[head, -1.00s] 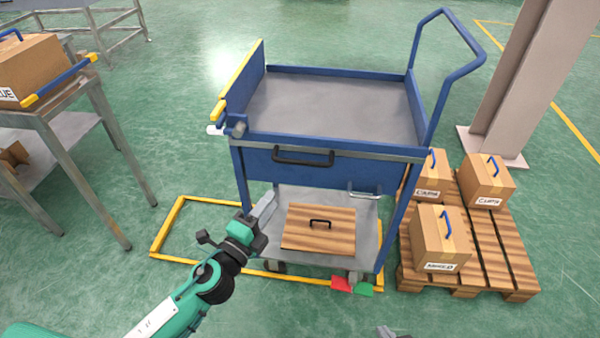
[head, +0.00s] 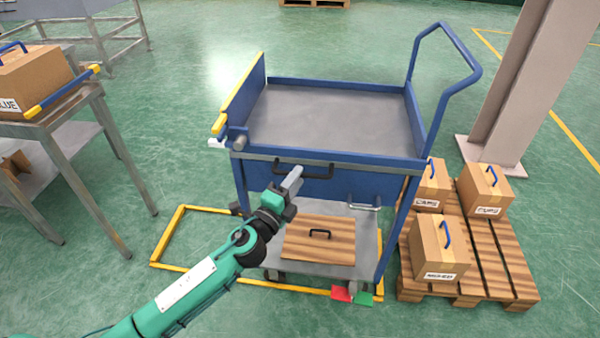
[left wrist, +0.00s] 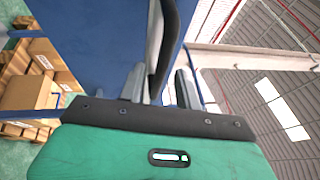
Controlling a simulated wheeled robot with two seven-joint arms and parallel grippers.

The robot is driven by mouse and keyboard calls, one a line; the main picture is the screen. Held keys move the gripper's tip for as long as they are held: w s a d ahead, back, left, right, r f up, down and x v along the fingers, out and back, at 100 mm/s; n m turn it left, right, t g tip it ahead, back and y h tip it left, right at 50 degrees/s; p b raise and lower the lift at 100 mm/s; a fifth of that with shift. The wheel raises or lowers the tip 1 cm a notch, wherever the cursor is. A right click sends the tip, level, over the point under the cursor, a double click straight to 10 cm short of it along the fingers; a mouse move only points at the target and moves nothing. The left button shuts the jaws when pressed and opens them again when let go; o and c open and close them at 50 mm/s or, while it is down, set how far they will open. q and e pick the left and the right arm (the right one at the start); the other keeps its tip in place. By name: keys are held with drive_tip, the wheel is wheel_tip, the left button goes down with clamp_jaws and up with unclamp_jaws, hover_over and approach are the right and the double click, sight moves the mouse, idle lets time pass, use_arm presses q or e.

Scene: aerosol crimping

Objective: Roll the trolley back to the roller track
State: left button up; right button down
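The blue trolley (head: 335,118) stands in the middle of the head view with an empty grey top deck. A black handle (head: 318,175) is on its near side. My left gripper (head: 292,180) is at the left part of this handle. In the left wrist view the fingers (left wrist: 162,86) are apart, and the dark handle (left wrist: 168,45) shows between them; whether they touch it I cannot tell. My right gripper is out of view. A steel stand (head: 75,105) at left carries a carton; I cannot tell whether it is the roller track.
A wooden panel with a handle (head: 318,246) lies on the trolley's lower shelf. A pallet (head: 490,255) with several cartons is close at right, beside a column (head: 505,90). A yellow floor outline (head: 165,235) runs under the trolley. Floor between stand and trolley is clear.

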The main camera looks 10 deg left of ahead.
use_arm(q)
drive_tip(key=shift+x, duration=1.25)
clamp_jaws()
